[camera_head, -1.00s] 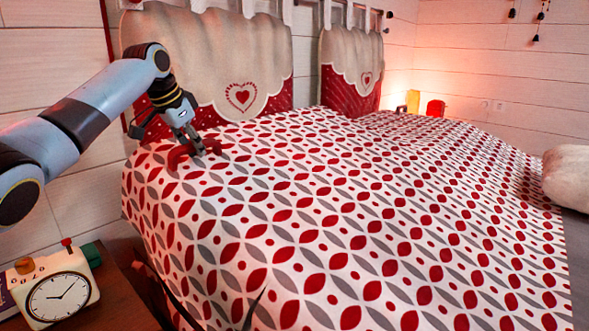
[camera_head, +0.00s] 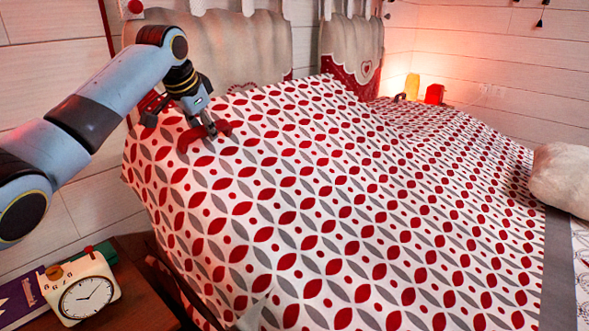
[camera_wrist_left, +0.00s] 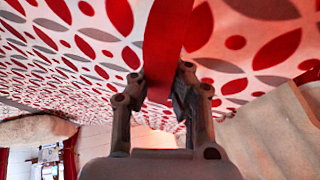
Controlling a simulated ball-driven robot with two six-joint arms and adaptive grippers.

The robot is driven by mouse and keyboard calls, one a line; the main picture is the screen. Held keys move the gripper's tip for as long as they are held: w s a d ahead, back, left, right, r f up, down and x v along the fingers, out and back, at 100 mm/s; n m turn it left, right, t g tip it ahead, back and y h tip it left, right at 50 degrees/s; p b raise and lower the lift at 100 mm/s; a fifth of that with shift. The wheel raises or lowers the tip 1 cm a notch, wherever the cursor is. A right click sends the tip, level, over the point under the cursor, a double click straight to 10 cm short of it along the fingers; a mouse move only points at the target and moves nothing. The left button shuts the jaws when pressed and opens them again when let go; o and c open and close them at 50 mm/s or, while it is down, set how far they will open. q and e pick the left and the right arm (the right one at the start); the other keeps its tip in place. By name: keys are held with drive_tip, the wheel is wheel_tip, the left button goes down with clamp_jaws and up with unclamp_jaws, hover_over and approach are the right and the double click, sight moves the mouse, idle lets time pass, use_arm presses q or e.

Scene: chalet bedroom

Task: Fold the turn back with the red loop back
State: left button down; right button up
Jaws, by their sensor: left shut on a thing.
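The turn back (camera_head: 290,180) is a white cloth with red and grey leaf shapes, spread over the bed. The red loop (camera_head: 188,139) is at its far left part, by the headboard. My left gripper (camera_head: 206,127) is shut on the red loop. In the left wrist view the loop (camera_wrist_left: 168,38) runs as a red band between the fingers of the gripper (camera_wrist_left: 158,88), with the patterned cloth (camera_wrist_left: 85,35) close behind. The cloth near the gripper is raised and hides the lower headboard. My right gripper is not in view.
A padded headboard (camera_head: 240,50) stands behind the bed. A nightstand (camera_head: 125,300) with a clock (camera_head: 88,297) and a purple book (camera_head: 22,298) is at the lower left. A pale fluffy cushion (camera_head: 562,180) lies at the right edge. A red object (camera_head: 434,94) and glowing lamp (camera_head: 412,86) are at the back.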

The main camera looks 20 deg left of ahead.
use_arm(q)
drive_tip(key=s+d+r+y+p, duration=0.1)
drive_tip(key=s+d+r+p, duration=0.1)
drive_tip(key=d+r+p, duration=0.4)
drive_tip(key=p, duration=0.2)
drive_tip(key=shift+d+p, duration=0.2)
drive_tip(key=shift+p, duration=0.2)
drive_tip(key=s+d+r+t+y+p, duration=0.1)
drive_tip(key=s+d+r+p, duration=0.1)
drive_tip(key=d+r+p, duration=0.2)
drive_tip(key=d+p, duration=0.3)
drive_tip(key=shift+r+m, duration=0.35)
drive_tip(key=shift+m, duration=0.05)
